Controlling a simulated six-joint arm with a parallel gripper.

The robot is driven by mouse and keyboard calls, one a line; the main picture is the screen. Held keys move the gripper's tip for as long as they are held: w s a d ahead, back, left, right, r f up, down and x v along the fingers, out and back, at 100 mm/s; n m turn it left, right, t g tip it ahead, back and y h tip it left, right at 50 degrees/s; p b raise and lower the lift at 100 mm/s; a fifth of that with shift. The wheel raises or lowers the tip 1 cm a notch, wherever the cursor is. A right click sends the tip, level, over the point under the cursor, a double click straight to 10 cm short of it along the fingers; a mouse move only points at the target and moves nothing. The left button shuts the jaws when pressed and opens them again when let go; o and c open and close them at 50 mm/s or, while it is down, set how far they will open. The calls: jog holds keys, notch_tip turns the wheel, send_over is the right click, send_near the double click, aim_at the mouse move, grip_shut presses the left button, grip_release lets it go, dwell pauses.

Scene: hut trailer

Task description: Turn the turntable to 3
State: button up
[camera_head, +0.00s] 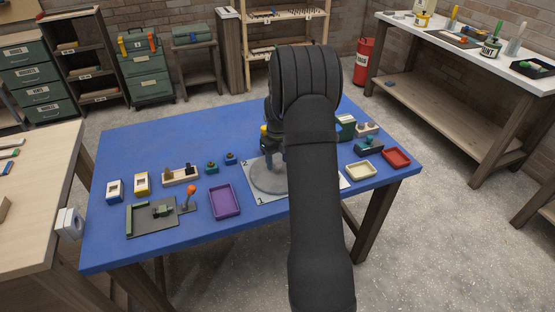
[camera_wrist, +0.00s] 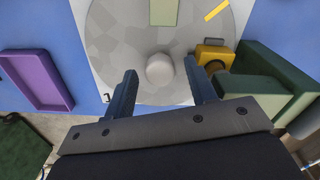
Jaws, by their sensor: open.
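The grey round turntable (camera_head: 264,178) lies on a pale square plate on the blue table, partly hidden behind my arm. In the wrist view the turntable (camera_wrist: 115,40) fills the upper middle, with a round pale knob (camera_wrist: 160,68) on it. A pale green patch (camera_wrist: 163,12) and a yellow strip (camera_wrist: 216,11) show on its disc. The plate's corner carries a printed 1 (camera_wrist: 107,97); I cannot see a 3. My gripper (camera_wrist: 161,88) is open over the disc, its fingers on either side of the knob with gaps, holding nothing. In the head view my gripper (camera_head: 275,150) is mostly hidden.
A purple tray (camera_head: 225,201) stands left of the turntable. A green and yellow object (camera_wrist: 213,55) is close beside the right finger. The blue table's (camera_head: 170,140) back left is clear.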

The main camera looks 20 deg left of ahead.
notch_tip(320, 180, up, 18)
jog(key=shift+f, duration=0.25)
jog(key=shift+f, duration=0.1)
notch_tip(320, 180, down, 18)
jog(key=shift+r, duration=0.35)
dwell(0.5)
